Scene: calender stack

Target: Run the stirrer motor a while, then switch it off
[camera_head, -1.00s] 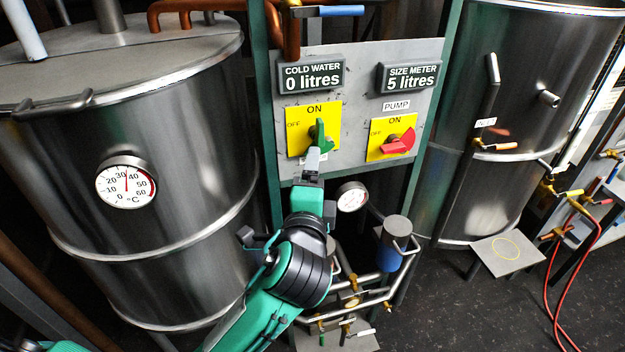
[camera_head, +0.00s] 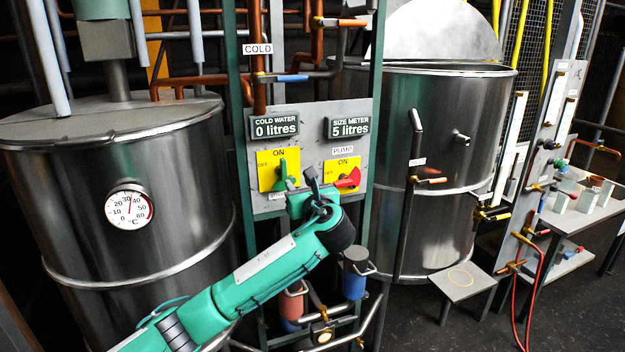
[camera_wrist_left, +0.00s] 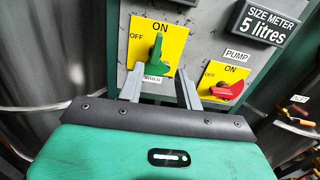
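The green rotary switch (camera_head: 285,170) sits on a yellow ON/OFF plate on the grey control panel. Its handle points up, towards ON, also in the left wrist view (camera_wrist_left: 156,52). The label under it is partly covered. My left gripper (camera_head: 303,183) is in front of the panel, between the green switch and the red pump switch (camera_head: 348,179). In the left wrist view its two fingers (camera_wrist_left: 162,86) stand apart with nothing between them, just below and right of the green handle. A green motor-like housing (camera_head: 102,10) stands above the left tank. My right gripper is out of view.
The left steel tank (camera_head: 70,225) has a dial thermometer (camera_head: 129,208). Displays above the switches read 0 litres (camera_head: 275,126) and 5 litres (camera_head: 349,128). Pipes run above and below the panel. Another steel tank (camera_head: 450,130) stands right, beside a small stool (camera_head: 463,282).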

